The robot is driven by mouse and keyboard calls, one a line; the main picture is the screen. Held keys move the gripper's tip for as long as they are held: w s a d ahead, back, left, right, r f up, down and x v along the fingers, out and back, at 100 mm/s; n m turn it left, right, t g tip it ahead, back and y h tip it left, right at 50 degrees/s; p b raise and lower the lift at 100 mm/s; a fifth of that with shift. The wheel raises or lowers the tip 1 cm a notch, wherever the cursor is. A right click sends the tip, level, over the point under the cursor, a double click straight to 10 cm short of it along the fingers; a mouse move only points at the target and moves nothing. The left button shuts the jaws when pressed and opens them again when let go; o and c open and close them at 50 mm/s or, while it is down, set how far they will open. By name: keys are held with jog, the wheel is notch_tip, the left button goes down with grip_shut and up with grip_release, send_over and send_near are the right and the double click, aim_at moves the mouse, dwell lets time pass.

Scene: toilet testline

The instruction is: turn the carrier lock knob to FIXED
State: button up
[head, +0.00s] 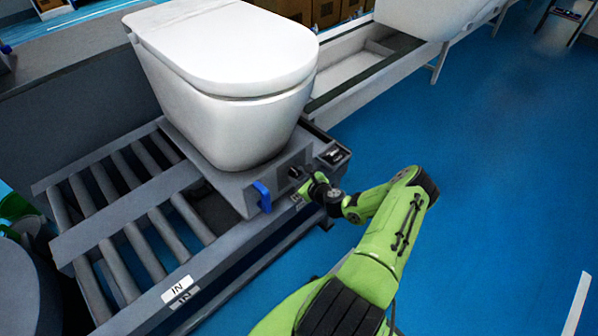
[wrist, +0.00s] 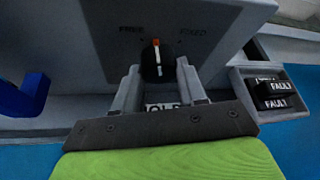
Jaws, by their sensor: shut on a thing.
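The carrier lock knob (wrist: 154,64) is black with an orange-red pointer line on its upper edge. It sits on the grey front panel of the carrier (head: 232,192), under the printed words FREE at left and FIXED at right. The pointer stands nearly upright, between the two words. My gripper (wrist: 157,70) is shut on the knob, with one grey finger at each side. In the head view my gripper (head: 306,186) is at the carrier's front face, and it partly hides the panel there. A label below the knob is partly covered by the fingers.
A blue handle (head: 262,196) sticks out left of the knob. A box with FAULT labels (wrist: 268,94) is at the right. A white toilet (head: 225,85) stands on the carrier. Rollers (head: 150,215) lie at left; blue floor (head: 500,180) is open at right.

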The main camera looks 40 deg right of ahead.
jog(key=m+y, duration=0.2)
jog(key=m, duration=0.1)
jog(key=shift+d+m+y+p, duration=0.15)
jog(key=shift+m+y+p, duration=0.15)
jog(key=m+y+b, duration=0.1)
jog(key=m+y, duration=0.1)
jog(key=m, duration=0.1)
jog(key=shift+d+y+b, duration=0.1)
jog(key=shift+y+b, duration=0.2)
jog(key=shift+b, duration=0.05)
jog(key=shift+m, duration=0.3)
jog(key=o, duration=1.1)
jog(key=shift+c, duration=0.2)
jog(key=p+v, duration=0.3)
jog(key=v, duration=1.2)
jog(key=shift+s+d+p, duration=0.25)
jog(key=shift+s+p, duration=0.05)
jog(key=shift+p, duration=0.1)
